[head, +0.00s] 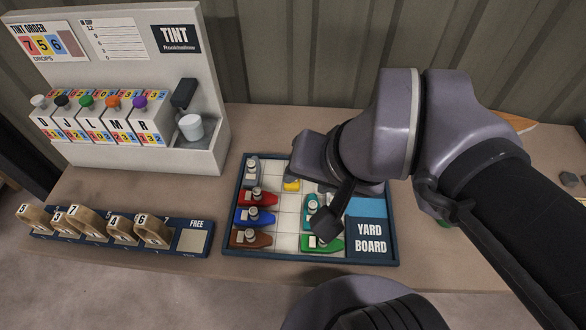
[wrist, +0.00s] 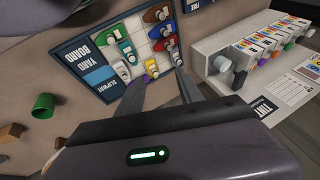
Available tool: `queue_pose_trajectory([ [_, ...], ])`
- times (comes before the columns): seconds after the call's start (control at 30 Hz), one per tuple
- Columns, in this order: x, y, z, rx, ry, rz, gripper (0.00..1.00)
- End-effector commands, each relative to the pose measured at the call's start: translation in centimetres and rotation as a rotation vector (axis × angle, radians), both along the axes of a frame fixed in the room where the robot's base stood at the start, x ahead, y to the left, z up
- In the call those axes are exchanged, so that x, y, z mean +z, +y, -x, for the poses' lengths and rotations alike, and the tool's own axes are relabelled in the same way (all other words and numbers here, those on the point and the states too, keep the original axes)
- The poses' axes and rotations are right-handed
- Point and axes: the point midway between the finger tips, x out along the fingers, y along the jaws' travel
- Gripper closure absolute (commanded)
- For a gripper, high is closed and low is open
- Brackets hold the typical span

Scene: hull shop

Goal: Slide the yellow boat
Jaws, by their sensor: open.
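The yard board (head: 272,252) is a white grid in a dark blue frame on the bench. The yellow boat (head: 291,185) shows only as a small yellow patch in the board's upper part, left of the teal boat; my arm hides the rest.
Red (head: 257,197), blue (head: 254,216) and brown (head: 251,238) boats line the board's left side; a grey boat (head: 252,172) is above. Teal (head: 311,208) and green (head: 325,244) boats are right. The tint stand (head: 180,158) and tag rack (head: 120,240) are left. A green cup (wrist: 44,105) lies nearby.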

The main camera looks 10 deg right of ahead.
Motion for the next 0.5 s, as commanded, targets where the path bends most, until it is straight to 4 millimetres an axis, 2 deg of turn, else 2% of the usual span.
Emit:
queue_pose_trajectory([
  [0.07,0.5,-0.4,-3.4,-0.075,0.085,-0.016,0.57],
  [0.17,0.1,-1.2,-8.9,-0.204,0.198,-0.034,0.57],
  [0.3,-3.2,-2.3,-16.3,-0.39,0.344,-0.037,0.57],
  [0.4,-6.8,-2.9,-20.4,-0.51,0.425,-0.027,0.57],
  [0.5,-9.9,-3.4,-23.0,-0.597,0.476,-0.014,0.57],
])
